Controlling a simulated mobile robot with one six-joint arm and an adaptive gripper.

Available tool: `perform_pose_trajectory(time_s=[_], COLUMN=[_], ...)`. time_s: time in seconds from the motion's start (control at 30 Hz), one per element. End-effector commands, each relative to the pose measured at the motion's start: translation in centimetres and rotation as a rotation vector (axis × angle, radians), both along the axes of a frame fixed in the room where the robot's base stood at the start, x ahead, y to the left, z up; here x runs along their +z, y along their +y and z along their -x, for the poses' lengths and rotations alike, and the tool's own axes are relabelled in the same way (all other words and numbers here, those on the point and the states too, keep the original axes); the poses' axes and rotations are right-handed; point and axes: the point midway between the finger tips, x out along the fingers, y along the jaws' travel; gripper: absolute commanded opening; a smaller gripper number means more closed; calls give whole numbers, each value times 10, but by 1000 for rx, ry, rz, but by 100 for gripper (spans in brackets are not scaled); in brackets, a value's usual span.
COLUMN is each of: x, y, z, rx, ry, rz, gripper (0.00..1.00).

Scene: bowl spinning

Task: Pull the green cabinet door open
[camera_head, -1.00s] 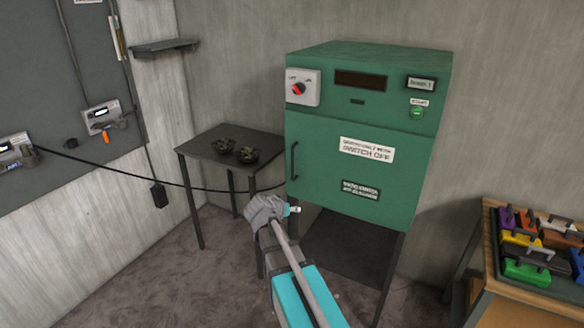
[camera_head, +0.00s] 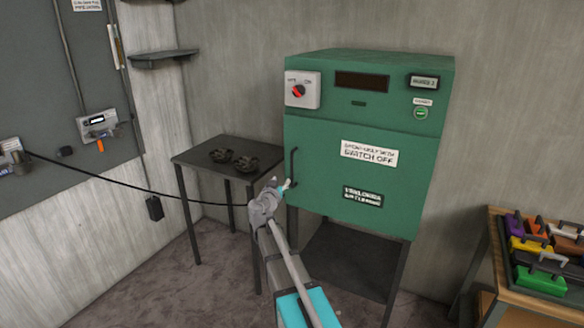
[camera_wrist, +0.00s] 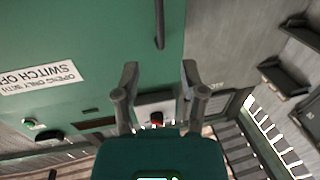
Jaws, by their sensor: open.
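The green cabinet door (camera_head: 325,160) is closed, with a dark vertical handle (camera_head: 293,167) on its left side. Labels on the door include a white one (camera_head: 369,152) reading "SWITCH OFF". My gripper (camera_head: 286,186) is at the lower end of the handle in the head view; contact cannot be told there. The wrist view is turned over. In it the fingers of my gripper (camera_wrist: 159,80) are spread with nothing between them. The handle (camera_wrist: 159,25) lies ahead of the gap, roughly in line with its middle. The door (camera_wrist: 90,30) fills the upper left.
A red rotary switch (camera_head: 297,90) and a green button (camera_head: 420,112) are on the upper cabinet. A small dark table (camera_head: 200,150) with two dark bowl-like items stands left. A black cable (camera_head: 140,188) runs behind my arm.

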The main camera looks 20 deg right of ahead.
Motion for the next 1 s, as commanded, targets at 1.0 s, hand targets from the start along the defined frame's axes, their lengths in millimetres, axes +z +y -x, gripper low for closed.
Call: perform_pose_trajectory(time_s=[1.0], x=[0], y=[-65], z=[-77], rx=[-3], ry=[1], rz=[0], gripper=[54])
